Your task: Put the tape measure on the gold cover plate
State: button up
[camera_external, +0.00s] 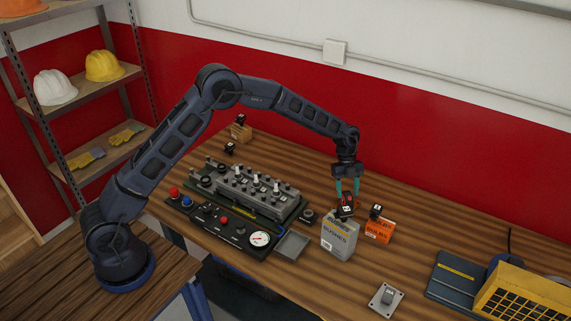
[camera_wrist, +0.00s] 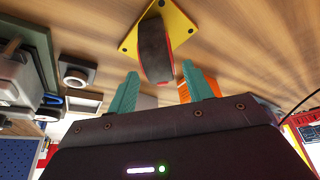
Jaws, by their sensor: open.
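The tape measure (camera_wrist: 154,52), dark with red sides, stands on edge over the yellow-gold cover plate (camera_wrist: 184,20) in the wrist view, and appears to rest on it. In the external view, the tape measure (camera_external: 346,203) shows as a dark red and black shape just above the grey box, and the plate is not visible there, likely hidden by the box. My gripper (camera_external: 347,188) is open with teal fingers pointing down, just above the tape measure. In the wrist view, my gripper (camera_wrist: 158,88) has its fingertips on either side of the tape measure's near end, apart from it.
A grey box (camera_external: 340,238) and an orange box (camera_external: 380,231) stand close in front of and beside my gripper. An engine trainer (camera_external: 255,192) with a control panel and a shallow tray (camera_external: 292,245) lie left. A yellow-grilled unit (camera_external: 525,295) is at right.

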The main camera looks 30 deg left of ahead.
jog(key=v, duration=0.8)
jog(key=s+a+r+n+t, duration=0.1)
jog(key=s+a+r+n, duration=0.25)
jog(key=a+r, duration=0.45)
jog(key=s+a+r+n+t, duration=0.2)
jog(key=s+a+r+n, duration=0.15)
jog(key=a+r, duration=0.45)
jog(key=s+a+r+n+t+y, duration=0.1)
jog(key=s+a+r+n, duration=0.3)
jog(key=a, duration=0.3)
jog(key=s+a+r+n+t+y, duration=0.1)
jog(key=s+a+r+n, duration=0.1)
jog(key=s+a+r, duration=0.35)
jog(key=s+a+f+n+t, duration=0.1)
jog(key=s+a+n, duration=0.3)
jog(key=s, duration=0.5)
jog(key=s+a+f+n+t, duration=0.1)
jog(key=s+a+f+n, duration=0.1)
jog(key=s+a+n, duration=0.3)
jog(key=s+a+f+n+y, duration=0.1)
jog(key=s+a+n, duration=0.4)
jog(key=s+a, duration=0.5)
jog(key=shift+s+f+t, duration=0.3)
jog(key=shift+s+t, duration=0.1)
jog(key=shift+s, duration=1.75)
jog(key=shift+d, duration=0.1)
